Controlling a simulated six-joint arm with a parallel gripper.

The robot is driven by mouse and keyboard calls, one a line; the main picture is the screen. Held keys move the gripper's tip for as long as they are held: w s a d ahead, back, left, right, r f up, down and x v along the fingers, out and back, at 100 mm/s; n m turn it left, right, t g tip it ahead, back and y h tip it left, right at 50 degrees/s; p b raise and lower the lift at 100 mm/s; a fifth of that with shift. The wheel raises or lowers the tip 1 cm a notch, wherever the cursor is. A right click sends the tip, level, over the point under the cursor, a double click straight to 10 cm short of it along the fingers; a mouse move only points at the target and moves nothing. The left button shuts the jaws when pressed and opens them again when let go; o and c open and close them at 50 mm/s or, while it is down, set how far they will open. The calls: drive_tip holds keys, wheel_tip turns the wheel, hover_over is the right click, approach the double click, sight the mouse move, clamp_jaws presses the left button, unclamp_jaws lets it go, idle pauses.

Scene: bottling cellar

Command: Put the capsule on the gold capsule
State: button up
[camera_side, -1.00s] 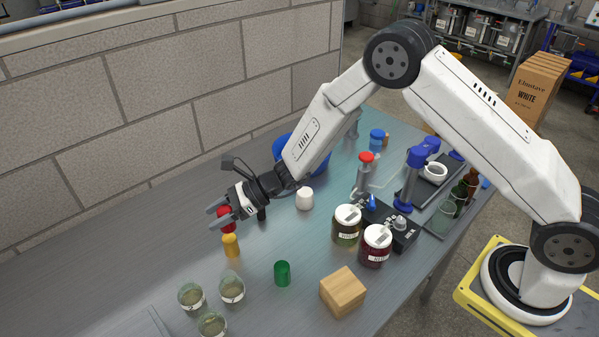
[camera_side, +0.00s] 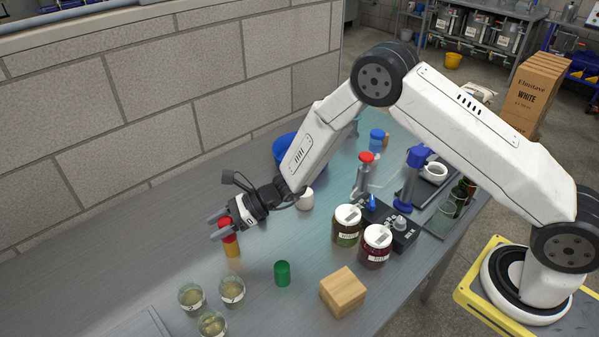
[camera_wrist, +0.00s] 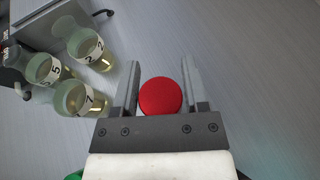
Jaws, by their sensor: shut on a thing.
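A red capsule (camera_side: 226,228) is between the fingers of my gripper (camera_side: 222,229), which is shut on it. In the wrist view the red capsule (camera_wrist: 160,97) shows as a round red top between the two fingers (camera_wrist: 160,92). The gold capsule (camera_side: 232,246) stands upright on the bench directly below the red one. In the side view the two look in line and touching or nearly so; I cannot tell if the red one rests on it. In the wrist view the gold capsule is hidden.
Several glasses (camera_side: 232,289) of pale liquid stand in front of the gold capsule; numbered ones show in the wrist view (camera_wrist: 86,46). A green capsule (camera_side: 282,273), a wooden block (camera_side: 343,291) and lidded jars (camera_side: 376,247) stand to the right. The bench at left is clear.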

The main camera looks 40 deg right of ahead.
drive_tip(key=o, duration=0.7)
drive_tip(key=shift+r, duration=0.15)
drive_tip(key=v, duration=1.2)
drive_tip(key=shift+s, duration=0.1)
